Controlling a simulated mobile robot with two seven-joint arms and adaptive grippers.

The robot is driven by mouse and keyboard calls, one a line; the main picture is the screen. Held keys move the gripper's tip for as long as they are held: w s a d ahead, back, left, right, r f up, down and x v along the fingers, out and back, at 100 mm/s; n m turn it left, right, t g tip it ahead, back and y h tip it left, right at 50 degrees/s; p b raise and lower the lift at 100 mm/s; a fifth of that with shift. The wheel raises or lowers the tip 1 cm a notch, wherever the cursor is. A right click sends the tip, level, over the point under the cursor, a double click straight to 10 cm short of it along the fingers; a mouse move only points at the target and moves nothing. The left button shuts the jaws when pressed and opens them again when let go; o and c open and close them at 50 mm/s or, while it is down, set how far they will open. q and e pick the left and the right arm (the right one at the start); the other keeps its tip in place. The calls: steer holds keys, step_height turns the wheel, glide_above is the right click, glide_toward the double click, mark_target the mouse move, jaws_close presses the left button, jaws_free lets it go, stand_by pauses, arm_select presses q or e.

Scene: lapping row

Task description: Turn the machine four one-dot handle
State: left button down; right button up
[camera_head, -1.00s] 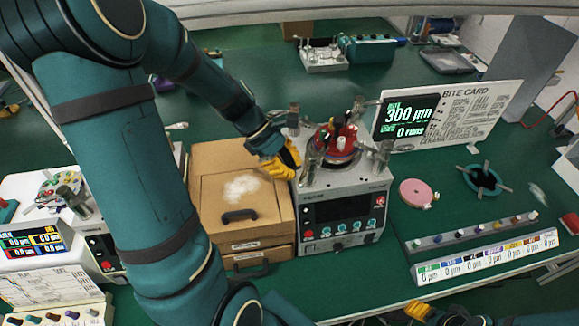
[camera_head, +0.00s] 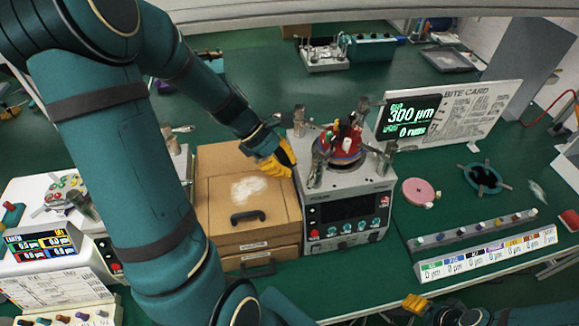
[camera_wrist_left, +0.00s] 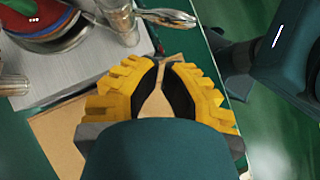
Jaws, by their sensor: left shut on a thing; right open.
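The grey machine (camera_head: 343,210) with a dark display stands at the middle of the bench. Upright metal handles stand around its red-topped disc, one at the back left (camera_head: 299,121), one at the front left (camera_head: 315,168) and one at the right (camera_head: 387,158). I cannot make out single-dot marks on them. My left gripper (camera_head: 284,160) is just left of the machine top, over the box edge. In the left wrist view its yellow fingers (camera_wrist_left: 160,70) are close together, beside a metal handle (camera_wrist_left: 121,20); what they grip is not clear. My right gripper (camera_head: 416,304) is open at the bottom edge.
A cardboard-coloured box (camera_head: 245,195) with a dark handle touches the machine's left side. A bite card panel (camera_head: 450,115) showing 300 µm stands behind right. A pink disc (camera_head: 416,191), a dark ring (camera_head: 482,178) and a row of knobs (camera_head: 470,233) lie right.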

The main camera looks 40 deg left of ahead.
arm_select(q)
steer(key=v, duration=1)
steer(key=shift+s, duration=0.1)
